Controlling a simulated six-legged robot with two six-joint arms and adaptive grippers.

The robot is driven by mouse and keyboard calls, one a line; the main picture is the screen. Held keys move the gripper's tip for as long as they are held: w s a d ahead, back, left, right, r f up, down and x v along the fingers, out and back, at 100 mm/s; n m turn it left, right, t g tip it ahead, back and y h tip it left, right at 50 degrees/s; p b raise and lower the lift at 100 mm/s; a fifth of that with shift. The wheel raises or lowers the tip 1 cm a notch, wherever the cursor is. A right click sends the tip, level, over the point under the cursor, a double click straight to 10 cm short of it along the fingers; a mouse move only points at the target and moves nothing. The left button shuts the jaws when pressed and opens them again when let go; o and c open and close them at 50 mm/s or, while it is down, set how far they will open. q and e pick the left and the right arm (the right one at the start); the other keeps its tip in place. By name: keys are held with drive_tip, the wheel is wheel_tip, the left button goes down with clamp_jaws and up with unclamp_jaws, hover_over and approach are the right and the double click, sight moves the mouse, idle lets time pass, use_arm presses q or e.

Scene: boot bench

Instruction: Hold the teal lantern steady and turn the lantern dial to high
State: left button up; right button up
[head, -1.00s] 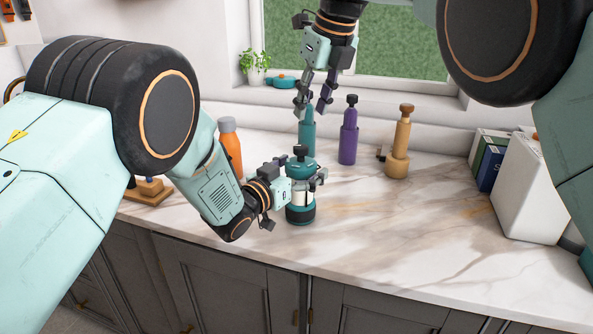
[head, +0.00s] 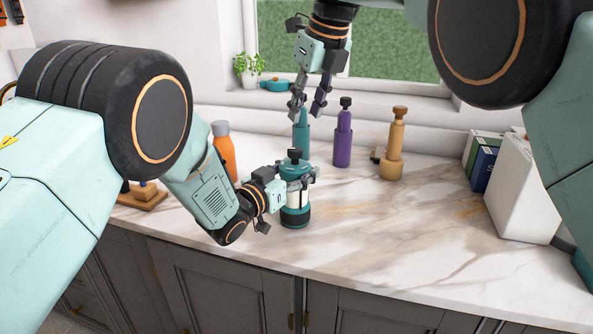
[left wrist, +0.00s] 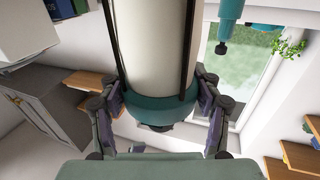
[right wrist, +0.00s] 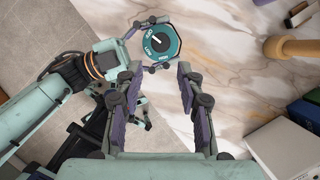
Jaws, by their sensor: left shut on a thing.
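The teal lantern (head: 296,217) stands upright on the marble counter, with a pale body, a teal cap and base and a black dial knob (head: 294,154) on top. My left gripper (head: 299,178) is shut around its upper body from the left. The left wrist view shows the pale body (left wrist: 155,45) between the fingers. My right gripper (head: 304,115) is open and empty, pointing down above the lantern. In the right wrist view the dial face (right wrist: 161,43) lies just beyond the open fingertips (right wrist: 158,72), with a white pointer mark and small lettering, LOW at lower left.
A teal bottle (head: 301,140), a purple bottle (head: 343,135) and a tan bottle (head: 394,150) stand behind the lantern. An orange bottle (head: 223,150) is at left. A white box (head: 520,190) and books (head: 484,165) are at right. The counter right of the lantern is clear.

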drive_tip(key=shift+o, duration=0.7)
drive_tip(key=shift+f, duration=0.1)
drive_tip(key=shift+o, duration=1)
drive_tip(key=d+f+m, duration=0.1)
drive_tip(key=d+f, duration=0.3)
drive_tip(key=d, duration=0.3)
drive_tip(key=shift+w+d+f+g, duration=0.3)
drive_tip(key=shift+d, duration=0.1)
drive_tip(key=w+d+f+n+t+h, duration=0.1)
drive_tip(key=w+d+f+n+h, duration=0.1)
drive_tip(key=d+f+n, duration=0.3)
drive_tip(key=w+d+f+n+t+h, duration=0.1)
drive_tip(key=w+d+f+n, duration=0.15)
drive_tip(key=d, duration=0.45)
drive_tip(key=m+t+y, duration=0.3)
drive_tip(key=t+y, duration=0.3)
drive_tip(key=y, duration=0.9)
approach(301, 153)
drive_tip(key=x, duration=1.1)
drive_tip(key=shift+w+a, duration=0.15)
